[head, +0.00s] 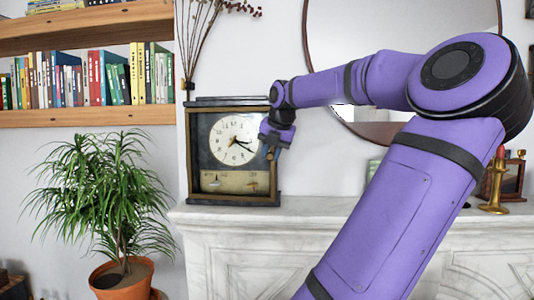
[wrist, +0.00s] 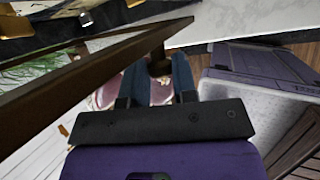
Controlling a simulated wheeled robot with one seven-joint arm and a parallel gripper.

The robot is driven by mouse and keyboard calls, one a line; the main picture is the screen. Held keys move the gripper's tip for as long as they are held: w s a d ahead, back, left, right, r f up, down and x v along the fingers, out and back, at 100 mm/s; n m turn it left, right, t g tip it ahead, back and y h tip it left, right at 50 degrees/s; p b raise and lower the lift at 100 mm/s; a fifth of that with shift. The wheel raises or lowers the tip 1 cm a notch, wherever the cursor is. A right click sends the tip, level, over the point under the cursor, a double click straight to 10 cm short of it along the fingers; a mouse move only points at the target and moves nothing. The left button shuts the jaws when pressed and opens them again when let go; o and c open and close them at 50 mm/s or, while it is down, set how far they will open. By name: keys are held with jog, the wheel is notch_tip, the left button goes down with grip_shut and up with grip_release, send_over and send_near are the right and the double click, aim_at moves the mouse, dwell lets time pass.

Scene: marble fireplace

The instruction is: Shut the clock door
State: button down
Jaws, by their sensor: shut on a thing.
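The clock (head: 200,160) stands upright on the mantel in the head view, with a white dial and a dark case. My gripper (head: 270,148) is at the clock's right side and covers part of its edge. In the wrist view, the brown frame of the clock door (wrist: 85,72) runs diagonally from the left edge to the upper middle. It stands apart from the dark clock case at the upper left, so the door looks ajar. My gripper (wrist: 158,74) is shut on a small dark knob (wrist: 159,66) at the door's edge. The fingers partly hide the knob.
The marble mantel (head: 335,207) is clear just right of the clock. A brass candlestick (head: 495,185) and a small frame stand farther right. A potted plant (head: 122,278) stands left, below bookshelves (head: 90,118). A round mirror hangs behind my arm.

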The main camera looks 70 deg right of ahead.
jog(key=shift+w+d+n+y, duration=0.1)
jog(key=shift+d+n+y, duration=0.3)
jog(key=shift+d, duration=0.75)
jog(key=shift+r, duration=0.1)
jog(key=c, duration=0.9)
grip_release()
jog(key=v, duration=1.1)
jog(key=shift+s+a, duration=0.35)
jog(key=shift+w, duration=0.1)
